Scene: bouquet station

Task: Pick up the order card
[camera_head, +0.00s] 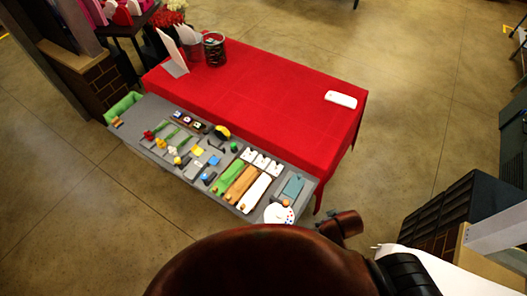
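I cannot tell for sure which thing is the order card. A pale upright card or folded stand (172,53) is at the back left of the red-covered table (265,95). A white flat rounded item (341,99) lies near that table's right end. Several small white tags (262,162) lie on the grey table (130,142), and a blue-grey flat piece (292,187) lies at its right end. No writing is readable. Neither of my grippers shows in the head view.
The grey table holds flowers, rolls (240,184) and small tools. A dark container (214,49) stands near the pale card. A brown rounded seat-like shape (260,262) fills the bottom. Dark stepped furniture (435,215) is at right. The red table's middle is clear.

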